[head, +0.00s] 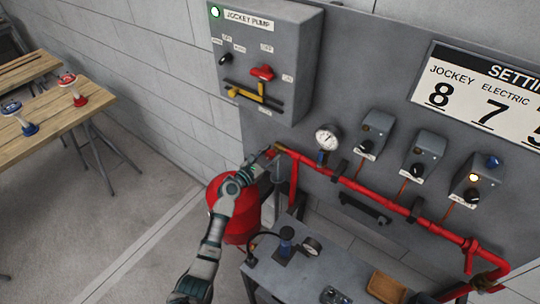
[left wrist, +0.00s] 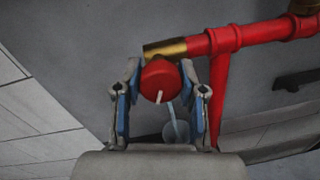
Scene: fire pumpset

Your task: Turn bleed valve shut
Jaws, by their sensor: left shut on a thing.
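The bleed valve has a round red knob (left wrist: 160,76) with a white line on its face, at the end of a brass fitting (left wrist: 165,49) on the red pipe. My left gripper (left wrist: 161,98) is shut on the knob, with a blue-padded finger on each side. In the head view my left gripper (head: 264,157) reaches the pipe's left end and mostly hides the knob. A pale bluish streak shows below the knob; I cannot tell if it is water. My right gripper is not in view.
The red pipe (head: 350,183) runs right along the grey panel, below a pressure gauge (head: 328,137) and several switch boxes. The jockey pump box (head: 266,60) is above. A red tank (head: 240,215) stands behind my arm. A small table (head: 262,275) is below right.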

